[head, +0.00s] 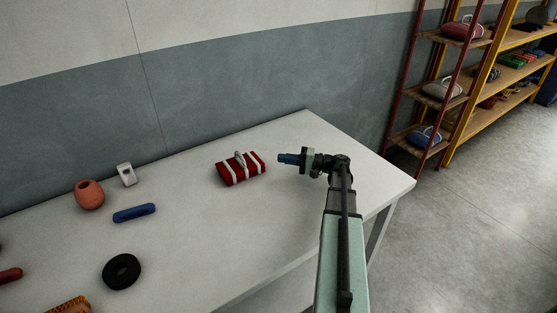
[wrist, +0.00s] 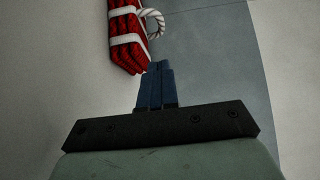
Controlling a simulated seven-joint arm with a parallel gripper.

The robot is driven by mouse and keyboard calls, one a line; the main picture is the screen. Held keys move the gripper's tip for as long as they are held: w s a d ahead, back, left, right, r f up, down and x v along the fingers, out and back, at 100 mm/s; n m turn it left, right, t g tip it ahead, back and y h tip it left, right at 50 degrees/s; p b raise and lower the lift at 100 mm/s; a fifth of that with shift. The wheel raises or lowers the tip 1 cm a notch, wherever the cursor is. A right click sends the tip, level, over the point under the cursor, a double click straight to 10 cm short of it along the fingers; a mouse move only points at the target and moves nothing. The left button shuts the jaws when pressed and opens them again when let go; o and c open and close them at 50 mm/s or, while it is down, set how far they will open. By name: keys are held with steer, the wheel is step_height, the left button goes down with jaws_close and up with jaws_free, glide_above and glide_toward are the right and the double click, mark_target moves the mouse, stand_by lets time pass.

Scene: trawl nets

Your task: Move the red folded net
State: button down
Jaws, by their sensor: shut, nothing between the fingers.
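The red folded net (head: 234,173) lies on the white table, tied with white straps and with a pale rope loop on top. In the wrist view the net (wrist: 127,42) is at the top, left of centre, partly cut off by the frame edge. Its rope loop (wrist: 155,20) stands out on its right side. My gripper (head: 281,158) is just right of the net in the head view, with a small gap between. In the wrist view its blue fingers (wrist: 158,66) are together and empty, pointing toward the net's near end.
On the white table (head: 190,255) to the left are an orange float (head: 89,194), a pale grey item (head: 126,174), a blue cylinder (head: 134,213), a black ring (head: 121,271) and an orange basket (head: 69,306). A wall runs behind. Shelves (head: 440,95) with bundled nets stand at the right.

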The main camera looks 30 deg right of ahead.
mark_target(255, 167)
steer(key=x, duration=0.7)
steer(key=shift+w+a, duration=0.2)
steer(key=shift+a, duration=0.05)
steer(key=a, duration=0.3)
steer(key=shift+w+a, duration=0.1)
steer(key=shift+w, duration=0.1)
steer(key=shift+a, duration=0.65)
steer(key=a, duration=2)
steer(key=shift+a, duration=0.15)
steer(key=shift+d, duration=0.2)
